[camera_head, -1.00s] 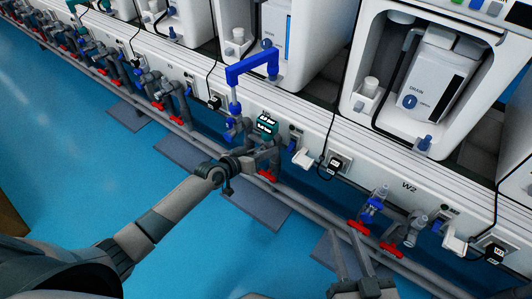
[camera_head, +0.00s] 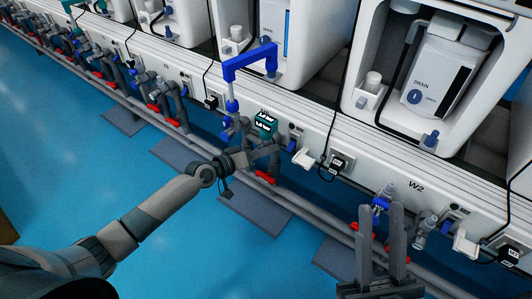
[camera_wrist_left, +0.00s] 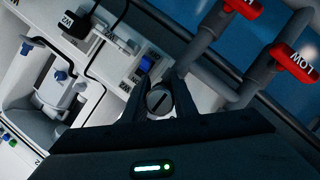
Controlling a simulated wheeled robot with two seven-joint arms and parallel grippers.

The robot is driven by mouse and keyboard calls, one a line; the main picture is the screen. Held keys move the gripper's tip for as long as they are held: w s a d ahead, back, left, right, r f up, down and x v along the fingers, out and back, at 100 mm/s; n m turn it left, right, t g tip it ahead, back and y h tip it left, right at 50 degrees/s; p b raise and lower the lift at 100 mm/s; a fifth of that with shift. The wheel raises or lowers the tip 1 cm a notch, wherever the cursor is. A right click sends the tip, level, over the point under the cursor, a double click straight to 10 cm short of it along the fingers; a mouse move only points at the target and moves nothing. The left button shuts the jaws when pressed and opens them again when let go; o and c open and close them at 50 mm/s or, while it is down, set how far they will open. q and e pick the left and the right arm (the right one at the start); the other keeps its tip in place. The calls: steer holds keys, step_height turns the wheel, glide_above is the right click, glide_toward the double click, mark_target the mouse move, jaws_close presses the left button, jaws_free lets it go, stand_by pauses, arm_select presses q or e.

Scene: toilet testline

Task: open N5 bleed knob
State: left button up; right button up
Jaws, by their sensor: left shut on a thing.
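In the left wrist view a small round grey knob with a slot across its face (camera_wrist_left: 159,101) sits between the two dark fingers of my left gripper (camera_wrist_left: 158,92). The fingers are closed on it. In the head view my left gripper (camera_head: 268,153) reaches the grey pipework just below a teal gauge box (camera_head: 265,122); the knob is hidden there. I cannot read an N5 mark. My right gripper (camera_head: 383,222) stands at the lower right with its two fingers apart and nothing between them.
Red valve handles marked LOW (camera_wrist_left: 295,62) and another red one (camera_wrist_left: 243,8) lie close to my left gripper. A blue pipe arch (camera_head: 250,62) rises behind it. White toilet units (camera_head: 430,70) line the rail.

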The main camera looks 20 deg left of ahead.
steer(key=shift+d+r+t, duration=0.2)
steer(key=shift+r+t, duration=0.1)
steer(key=shift+r, duration=0.05)
arm_select(q)
steer(key=o, duration=1)
steer(key=shift+o, duration=0.2)
steer(key=shift+s, duration=0.1)
steer(key=shift+s+a+r, duration=0.15)
steer(key=shift+s+a, duration=0.3)
steer(key=v, duration=1.6)
steer(key=shift+p, duration=0.45)
arm_select(e)
steer(key=shift+w+a+f+g, duration=0.1)
steer(key=shift+a+f+g, duration=0.45)
steer(key=shift+f, duration=0.2)
